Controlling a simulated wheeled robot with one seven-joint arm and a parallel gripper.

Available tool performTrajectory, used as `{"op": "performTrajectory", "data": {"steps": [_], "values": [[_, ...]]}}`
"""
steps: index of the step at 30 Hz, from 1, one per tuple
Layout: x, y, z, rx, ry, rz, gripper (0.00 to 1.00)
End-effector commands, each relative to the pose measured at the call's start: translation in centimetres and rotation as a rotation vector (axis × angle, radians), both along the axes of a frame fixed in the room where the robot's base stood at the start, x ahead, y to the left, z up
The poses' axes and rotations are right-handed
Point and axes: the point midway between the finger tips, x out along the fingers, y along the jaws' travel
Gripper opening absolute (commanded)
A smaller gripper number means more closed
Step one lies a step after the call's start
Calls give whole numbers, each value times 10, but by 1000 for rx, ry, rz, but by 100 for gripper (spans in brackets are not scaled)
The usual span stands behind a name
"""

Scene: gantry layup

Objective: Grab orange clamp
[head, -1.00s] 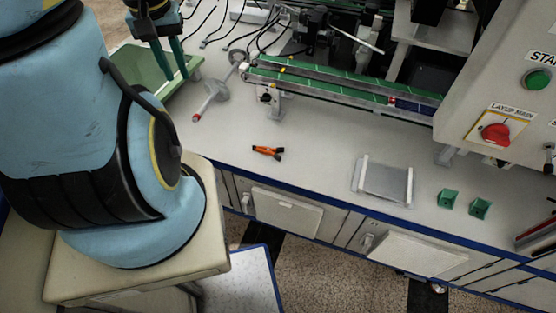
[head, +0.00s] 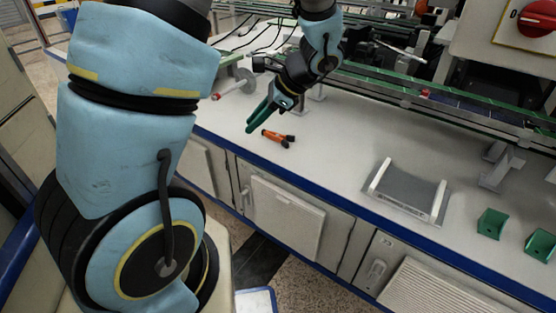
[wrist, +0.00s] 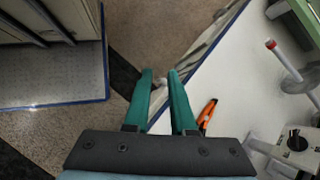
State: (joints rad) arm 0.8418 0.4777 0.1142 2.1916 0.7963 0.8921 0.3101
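The orange clamp (head: 278,138) with dark ends lies on the white bench top near its front edge. It also shows in the wrist view (wrist: 208,112), just right of the right finger and partly hidden behind the gripper. My gripper (head: 257,122) has green fingers and is above the bench, a little left of the clamp in the head view. In the wrist view my gripper (wrist: 161,76) has its fingers apart with a narrow gap and nothing held between them.
A grey tray-like plate (head: 405,190) and green blocks (head: 491,222) stand right of the clamp. A conveyor (head: 390,85) runs along the back. Bench around the clamp is clear.

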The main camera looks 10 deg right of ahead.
Motion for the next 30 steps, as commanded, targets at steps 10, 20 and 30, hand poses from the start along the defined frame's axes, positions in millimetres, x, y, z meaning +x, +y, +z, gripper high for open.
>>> {"op": "performTrajectory", "data": {"steps": [10, 20, 30], "values": [[26, -117, -110, 406, -80, -582, 24], [29, -165, -127, 549, -143, -759, 24], [65, -141, -145, 549, -140, -757, 24]]}}
